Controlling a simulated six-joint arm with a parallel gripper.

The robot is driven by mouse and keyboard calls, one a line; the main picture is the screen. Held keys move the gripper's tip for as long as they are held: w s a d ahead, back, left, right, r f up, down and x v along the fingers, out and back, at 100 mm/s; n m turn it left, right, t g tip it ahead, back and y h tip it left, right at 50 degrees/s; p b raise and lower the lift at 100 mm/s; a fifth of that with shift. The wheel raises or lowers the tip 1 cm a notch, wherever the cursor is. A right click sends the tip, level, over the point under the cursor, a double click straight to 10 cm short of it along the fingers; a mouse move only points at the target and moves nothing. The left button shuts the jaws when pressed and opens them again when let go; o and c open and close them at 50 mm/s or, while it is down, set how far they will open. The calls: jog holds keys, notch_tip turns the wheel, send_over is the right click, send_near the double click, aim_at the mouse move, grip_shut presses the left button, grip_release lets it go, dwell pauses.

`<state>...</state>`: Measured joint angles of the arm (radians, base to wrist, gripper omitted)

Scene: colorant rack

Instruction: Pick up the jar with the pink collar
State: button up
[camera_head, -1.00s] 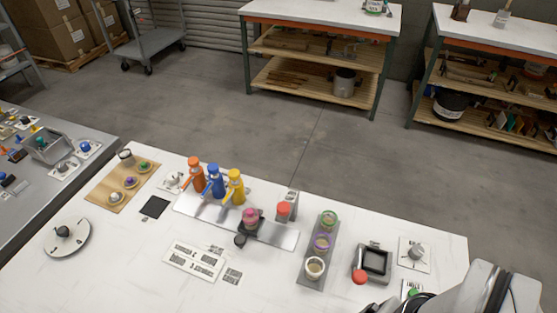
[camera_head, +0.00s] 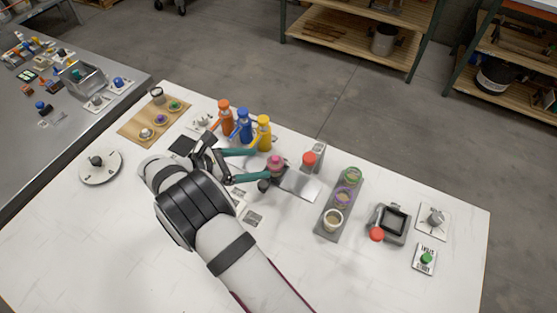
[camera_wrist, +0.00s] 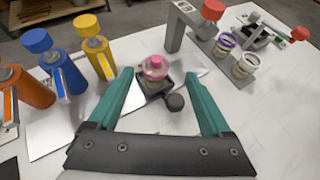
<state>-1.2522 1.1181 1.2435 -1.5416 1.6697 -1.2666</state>
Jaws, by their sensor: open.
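The jar with the pink collar (camera_head: 275,166) stands on a small dark base with a round black knob beside it. In the wrist view the pink jar (camera_wrist: 155,68) shows ahead, roughly between the teal fingers and beyond their tips. My gripper (camera_head: 254,166) reaches in from the left in the head view, its fingers open on either side of the line to the jar. In the wrist view my gripper (camera_wrist: 157,78) is open and empty. The jar's lower part is partly hidden by its base.
Orange (camera_head: 225,118), blue (camera_head: 244,126) and yellow (camera_head: 264,133) bottles stand close behind my fingers. A red-topped fixture (camera_head: 309,160) is right of the jar. A grey rack (camera_head: 325,226) with green-, purple- and pale-rimmed jars is further right. The front tabletop is mostly clear.

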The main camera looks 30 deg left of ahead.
aim_at(274, 162)
jog(key=x, duration=0.5)
jog(key=shift+w, duration=0.1)
jog(key=x, duration=0.5)
jog(key=shift+w+a+f, duration=0.15)
jog(key=shift+w+f, duration=0.15)
grip_shut()
